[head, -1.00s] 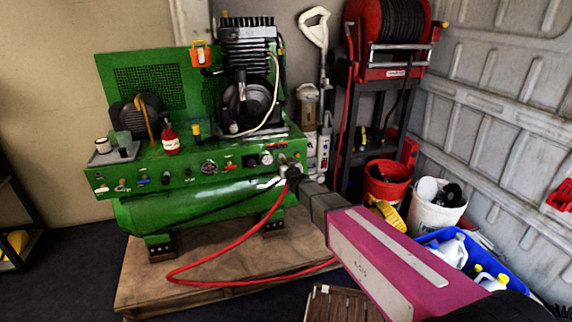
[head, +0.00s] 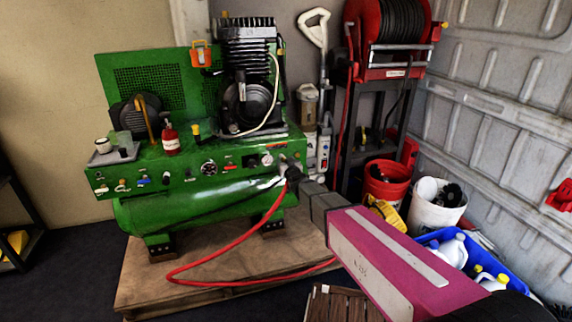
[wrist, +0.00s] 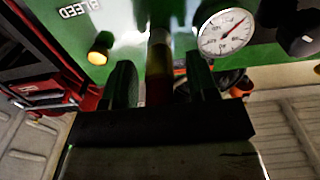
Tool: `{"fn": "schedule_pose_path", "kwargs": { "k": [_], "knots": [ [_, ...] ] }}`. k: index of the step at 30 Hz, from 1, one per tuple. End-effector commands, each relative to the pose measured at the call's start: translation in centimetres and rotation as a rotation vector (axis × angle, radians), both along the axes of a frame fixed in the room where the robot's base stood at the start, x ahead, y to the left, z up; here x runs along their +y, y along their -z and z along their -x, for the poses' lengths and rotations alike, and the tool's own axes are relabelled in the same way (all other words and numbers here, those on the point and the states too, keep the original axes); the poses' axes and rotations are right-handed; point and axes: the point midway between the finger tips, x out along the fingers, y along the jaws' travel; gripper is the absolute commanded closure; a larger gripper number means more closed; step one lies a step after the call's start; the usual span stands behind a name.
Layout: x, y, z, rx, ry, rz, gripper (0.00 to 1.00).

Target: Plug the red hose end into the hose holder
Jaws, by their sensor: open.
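The red hose (head: 264,222) rises from the wooden platform to the right end of the green compressor's front panel. Its upper end is at the panel, beside my dark gripper (head: 292,174). In the wrist view, my gripper (wrist: 160,72) is open, with one dark finger on each side of a reddish-brown tube, the hose end (wrist: 158,72). The hose end reaches up to the green panel, where a pale metallic fitting (wrist: 158,36) shows. I cannot make out a separate hose holder or tell how deeply the hose end is seated.
A pressure gauge (wrist: 224,33), a yellow knob (wrist: 100,48) and a black knob (wrist: 302,46) are close around the gripper. A red bucket (head: 387,183), a white bucket (head: 437,208) and a blue crate (head: 503,272) stand at right.

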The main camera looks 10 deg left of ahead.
Motion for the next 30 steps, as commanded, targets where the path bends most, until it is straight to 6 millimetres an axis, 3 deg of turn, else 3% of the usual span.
{"fn": "schedule_pose_path", "kwargs": {
  "k": [1, 2, 7, 30],
  "knots": [
    [1.0, 0.1, -1.7, -0.007, -0.001, -0.004, 0.47],
    [1.0, 0.1, -1.7, -0.007, -0.001, -0.004, 0.47],
    [1.0, 0.1, -1.7, -0.007, -0.001, -0.004, 0.99],
    [-0.1, 0.3, 0.1, -0.002, 0.0, -0.001, 1.0]
  ]
}}
